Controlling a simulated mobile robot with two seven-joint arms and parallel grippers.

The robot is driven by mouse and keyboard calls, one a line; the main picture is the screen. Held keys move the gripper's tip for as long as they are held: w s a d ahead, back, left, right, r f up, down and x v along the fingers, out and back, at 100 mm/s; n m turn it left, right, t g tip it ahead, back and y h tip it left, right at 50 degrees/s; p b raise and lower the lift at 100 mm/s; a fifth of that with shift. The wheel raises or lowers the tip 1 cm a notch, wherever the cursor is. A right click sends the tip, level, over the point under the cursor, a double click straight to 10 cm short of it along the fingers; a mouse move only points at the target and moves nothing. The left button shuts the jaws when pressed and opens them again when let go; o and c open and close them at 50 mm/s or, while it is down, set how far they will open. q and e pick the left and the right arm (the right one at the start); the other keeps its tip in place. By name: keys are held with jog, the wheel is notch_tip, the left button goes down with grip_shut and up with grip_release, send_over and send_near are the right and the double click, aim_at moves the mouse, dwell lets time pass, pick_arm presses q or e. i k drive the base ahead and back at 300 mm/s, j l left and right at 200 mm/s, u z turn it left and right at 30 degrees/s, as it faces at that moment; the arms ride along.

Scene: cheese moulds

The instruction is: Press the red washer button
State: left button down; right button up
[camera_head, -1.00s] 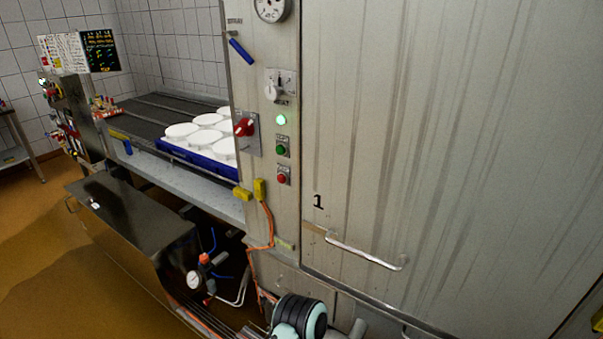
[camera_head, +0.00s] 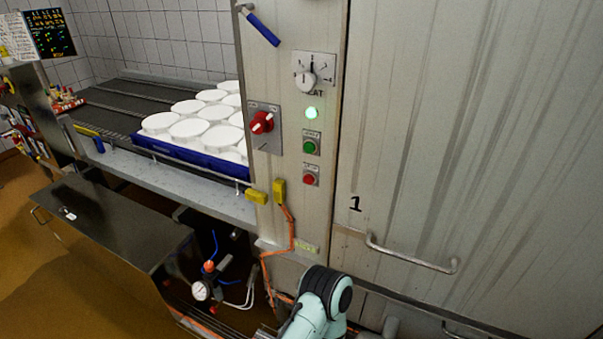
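A small red button (camera_head: 309,180) sits on a grey plate on the narrow metal panel of the washer (camera_head: 300,220). A green button (camera_head: 309,147) is just above it, and a lit green lamp (camera_head: 312,113) is above that. A red rotary switch (camera_head: 262,123) is to the left on the same panel. One of my arm's links shows at the bottom centre, below the panel and apart from the red button. Neither gripper shows in this view.
A large metal door marked 1 with a bar handle (camera_head: 412,262) fills the right. Left of the panel, white moulds (camera_head: 188,129) stand in a blue tray (camera_head: 200,161) on a conveyor. A dark metal tank (camera_head: 110,225), gauge (camera_head: 201,291) and hoses are low left.

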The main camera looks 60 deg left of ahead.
aim_at(308, 179)
jog(key=k+j, duration=0.1)
jog(key=j, duration=0.25)
jog(key=k+j, duration=0.1)
jog(key=j, duration=0.3)
jog(key=k+j, duration=0.1)
jog(key=j, duration=0.25)
jog(key=k+j+z, duration=0.1)
jog(key=j, duration=0.25)
